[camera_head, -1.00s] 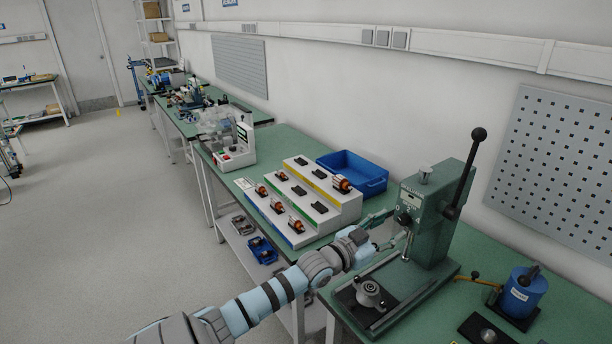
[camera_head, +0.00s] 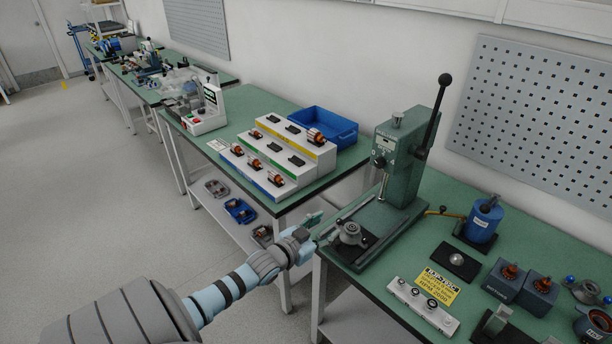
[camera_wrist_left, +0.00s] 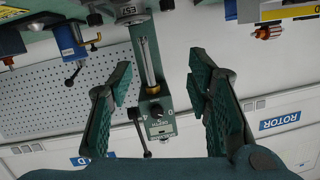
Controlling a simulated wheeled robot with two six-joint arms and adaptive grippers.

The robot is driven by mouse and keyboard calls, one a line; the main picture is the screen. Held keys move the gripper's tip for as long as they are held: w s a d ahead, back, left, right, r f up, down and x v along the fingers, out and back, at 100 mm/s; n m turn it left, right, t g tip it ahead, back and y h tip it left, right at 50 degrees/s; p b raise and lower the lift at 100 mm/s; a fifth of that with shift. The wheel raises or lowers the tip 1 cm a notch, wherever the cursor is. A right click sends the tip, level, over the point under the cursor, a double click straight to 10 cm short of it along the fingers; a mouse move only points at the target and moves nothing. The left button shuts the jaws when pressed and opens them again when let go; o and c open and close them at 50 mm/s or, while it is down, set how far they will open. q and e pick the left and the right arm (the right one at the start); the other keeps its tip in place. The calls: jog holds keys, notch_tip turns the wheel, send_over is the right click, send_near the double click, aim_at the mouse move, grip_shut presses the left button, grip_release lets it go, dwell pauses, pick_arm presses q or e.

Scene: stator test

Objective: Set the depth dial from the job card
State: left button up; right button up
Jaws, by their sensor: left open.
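The depth dial (camera_head: 379,161) is a small dark knob on the front of the green press (camera_head: 408,172). It also shows in the left wrist view (camera_wrist_left: 156,110), upside down, between 0 and 4 marks. Its exact setting is too small to read. A yellow card (camera_head: 437,287) with black print, perhaps the job card, lies on the bench at the right; its lines are not clearly legible. My left gripper (camera_head: 314,226) is open and empty by the bench's front edge, left of the press base, apart from the dial. My right gripper does not show.
A lever with a black knob (camera_head: 445,80) rises from the press. A fixture (camera_head: 349,233) sits on the press base. A white stepped rack (camera_head: 287,150) and blue bin (camera_head: 324,127) stand left. A blue canister (camera_head: 484,220) and white strip (camera_head: 422,306) are right.

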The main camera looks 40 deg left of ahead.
pick_arm(q)
jog(key=s+f+g, duration=0.1)
jog(key=s+f, duration=0.1)
jog(key=f, duration=0.3)
jog(key=s+f+g+b, duration=0.1)
jog(key=s+f, duration=0.1)
jog(key=f, duration=0.3)
jog(key=s+f+n+g+y+b, duration=0.1)
jog(key=s+f, duration=0.1)
jog(key=f, duration=0.3)
jog(key=shift+s+f, duration=0.3)
jog(key=shift+s, duration=0.05)
jog(key=shift+a, duration=0.1)
jog(key=s+d+f+g, duration=0.3)
jog(key=s+f+g, duration=0.4)
jog(key=s+f, duration=1.2)
jog(key=s+d+f+g, duration=0.2)
jog(key=s+d, duration=0.3)
jog(key=s, duration=0.4)
jog(key=s+d+f+g+h, duration=0.1)
jog(key=s+d+f, duration=0.3)
jog(key=s, duration=0.5)
jog(key=d+g, duration=0.1)
jog(key=d, duration=0.1)
jog(key=shift+s+d+f, duration=0.15)
jog(key=shift+s+d, duration=0.15)
jog(key=shift+s, duration=0.1)
